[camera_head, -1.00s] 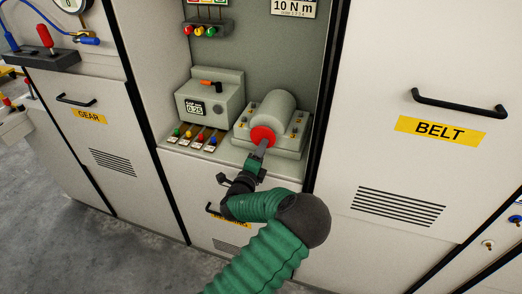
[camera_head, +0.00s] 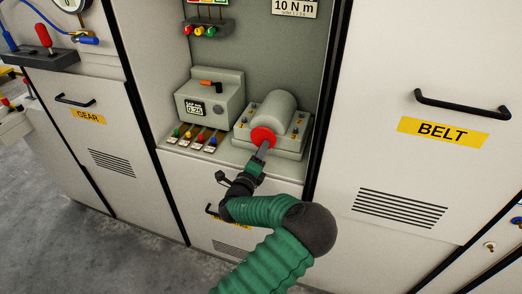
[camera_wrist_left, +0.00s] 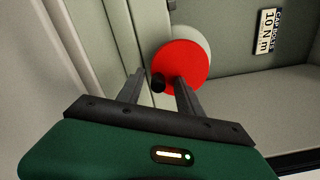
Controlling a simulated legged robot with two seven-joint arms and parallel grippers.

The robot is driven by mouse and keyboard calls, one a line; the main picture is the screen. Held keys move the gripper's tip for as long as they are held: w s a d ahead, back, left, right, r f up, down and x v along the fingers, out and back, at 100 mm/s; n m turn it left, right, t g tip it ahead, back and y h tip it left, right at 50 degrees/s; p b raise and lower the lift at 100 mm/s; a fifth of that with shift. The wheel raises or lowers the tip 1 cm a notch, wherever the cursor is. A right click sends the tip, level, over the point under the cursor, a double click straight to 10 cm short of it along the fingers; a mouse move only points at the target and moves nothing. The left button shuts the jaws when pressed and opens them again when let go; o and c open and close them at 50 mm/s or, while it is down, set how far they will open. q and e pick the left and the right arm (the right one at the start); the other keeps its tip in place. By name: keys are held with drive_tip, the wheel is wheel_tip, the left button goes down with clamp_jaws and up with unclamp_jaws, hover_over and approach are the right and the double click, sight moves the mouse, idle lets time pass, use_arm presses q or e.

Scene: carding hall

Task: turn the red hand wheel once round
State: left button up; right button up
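The red hand wheel (camera_head: 263,136) is a red disc on the front of a grey rounded housing (camera_head: 274,111) in the cabinet bay. In the left wrist view the wheel (camera_wrist_left: 183,66) shows large, with a small black knob (camera_wrist_left: 158,83) near its lower left edge. My left gripper (camera_head: 262,150) is at the lower front of the wheel. In the wrist view its two fingers (camera_wrist_left: 159,76) stand apart, one on each side of the knob, with gaps visible. Whether a finger touches the wheel I cannot tell. My right gripper is not in view.
A grey box (camera_head: 209,97) with a small display and an orange-black lever stands left of the housing. Several coloured knobs (camera_head: 195,138) are in front of it. The BELT door (camera_head: 420,100) flanks the bay at right, the GEAR door (camera_head: 85,135) at left.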

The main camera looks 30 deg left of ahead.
use_arm(q)
drive_tip(key=shift+s+d+f, duration=0.25)
drive_tip(key=shift+s+f, duration=0.05)
drive_tip(key=shift+s, duration=0.35)
drive_tip(key=v, duration=0.5)
drive_tip(key=shift+a+r+p, duration=0.1)
drive_tip(key=shift+p, duration=0.25)
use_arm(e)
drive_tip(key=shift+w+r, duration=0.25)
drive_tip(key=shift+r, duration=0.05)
